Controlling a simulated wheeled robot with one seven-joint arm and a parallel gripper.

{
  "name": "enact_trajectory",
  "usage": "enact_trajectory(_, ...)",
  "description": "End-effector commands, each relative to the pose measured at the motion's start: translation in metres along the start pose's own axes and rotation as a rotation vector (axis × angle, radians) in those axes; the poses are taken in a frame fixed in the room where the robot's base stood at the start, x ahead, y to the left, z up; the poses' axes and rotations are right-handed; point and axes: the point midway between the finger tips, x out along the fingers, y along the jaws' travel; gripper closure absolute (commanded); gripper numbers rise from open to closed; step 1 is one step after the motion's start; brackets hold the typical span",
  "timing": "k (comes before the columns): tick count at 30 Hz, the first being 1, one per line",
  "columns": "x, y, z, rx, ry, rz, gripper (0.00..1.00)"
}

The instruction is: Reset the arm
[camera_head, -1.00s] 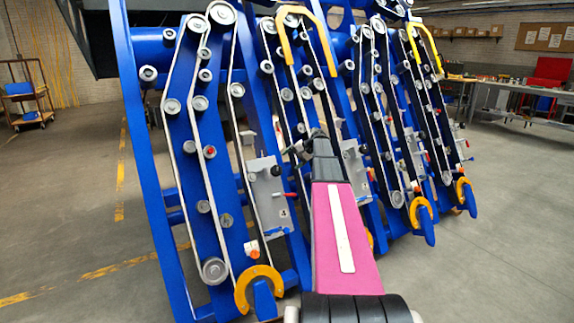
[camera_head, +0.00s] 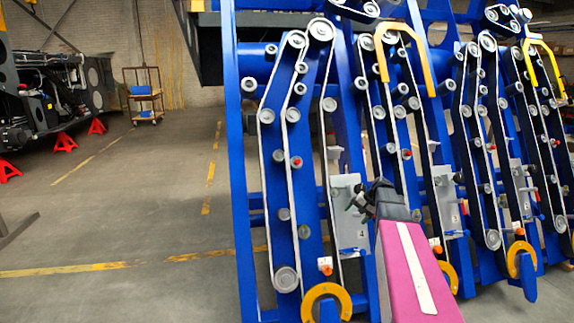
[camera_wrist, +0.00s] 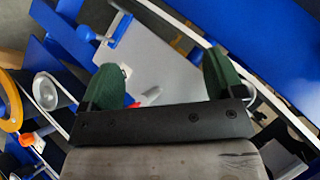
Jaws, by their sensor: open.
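My gripper (camera_head: 368,194) is at the end of my pink arm, in front of the blue harvester chassis (camera_head: 243,180). In the wrist view my gripper (camera_wrist: 160,80) shows two green-padded fingers standing well apart on a black bar, with nothing between them. Behind the fingers is a grey plate (camera_wrist: 160,55) on the blue frame. The same kind of grey plate (camera_head: 347,212) shows just left of my gripper in the head view. I cannot tell the exact gap between the fingers and the chassis.
The chassis carries belts, rollers and yellow hooks (camera_head: 327,300), close to my arm. Open floor (camera_head: 130,220) lies to the left, with yellow lines. A cart (camera_head: 145,95), red stands (camera_head: 64,142) and a dark machine (camera_head: 45,90) stand farther back left.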

Motion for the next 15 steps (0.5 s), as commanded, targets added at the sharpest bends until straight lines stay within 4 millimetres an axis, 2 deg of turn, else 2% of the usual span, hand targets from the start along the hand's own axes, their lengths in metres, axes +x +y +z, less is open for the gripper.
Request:
enact_trajectory(1, 0.016, 0.001, 0.042, -0.026, -0.021, 0.046, 0.13)
enact_trajectory(5, 0.052, 0.008, 0.12, -0.105, -0.061, 0.177, 0.13)
enact_trajectory(6, 0.06, 0.011, 0.145, -0.134, -0.073, 0.219, 0.13)
enact_trajectory(9, 0.076, 0.02, 0.204, -0.21, -0.102, 0.321, 0.13)
enact_trajectory(12, 0.084, 0.03, 0.253, -0.282, -0.125, 0.411, 0.13)
enact_trajectory(15, 0.087, 0.038, 0.287, -0.341, -0.141, 0.478, 0.13)
